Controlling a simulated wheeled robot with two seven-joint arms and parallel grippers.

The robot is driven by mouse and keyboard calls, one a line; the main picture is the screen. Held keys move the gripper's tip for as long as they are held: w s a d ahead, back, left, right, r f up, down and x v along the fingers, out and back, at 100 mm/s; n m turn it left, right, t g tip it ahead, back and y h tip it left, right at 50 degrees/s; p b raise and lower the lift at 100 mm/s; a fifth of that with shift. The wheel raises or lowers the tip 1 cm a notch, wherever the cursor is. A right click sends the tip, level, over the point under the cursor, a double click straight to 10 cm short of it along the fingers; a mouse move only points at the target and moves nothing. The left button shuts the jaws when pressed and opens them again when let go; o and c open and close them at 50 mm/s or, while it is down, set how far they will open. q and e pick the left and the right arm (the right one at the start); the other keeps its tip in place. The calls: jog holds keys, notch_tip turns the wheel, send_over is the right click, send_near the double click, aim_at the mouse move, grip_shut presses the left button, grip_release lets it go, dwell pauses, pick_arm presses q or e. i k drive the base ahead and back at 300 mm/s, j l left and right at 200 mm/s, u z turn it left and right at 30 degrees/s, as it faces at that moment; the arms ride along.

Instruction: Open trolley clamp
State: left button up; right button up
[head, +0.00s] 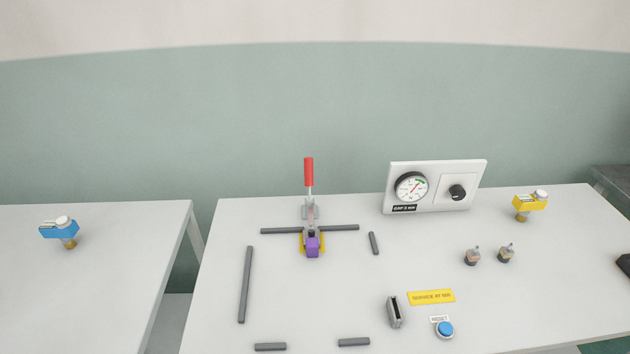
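A toggle clamp (311,212) stands on the white table in the middle of the head view. Its red handle (309,172) points straight up. The clamp's front end is over a purple block (313,247) that sits on a yellow piece (303,244). I cannot tell whether the clamp tip presses on the block. Neither of my grippers shows in the head view.
Dark bars (245,285) lie around the clamp on the table (215,300). A gauge panel (437,186) stands behind right. A blue button (445,329), a grey slotted block (395,312), two small fittings (472,257) and a yellow device (529,204) are right. A blue device (60,231) sits on the left table.

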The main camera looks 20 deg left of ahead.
aim_at(308, 161)
jog(key=i+l+u, duration=0.15)
jog(key=l, duration=0.55)
jog(key=l+u, duration=0.15)
jog(key=l, duration=0.6)
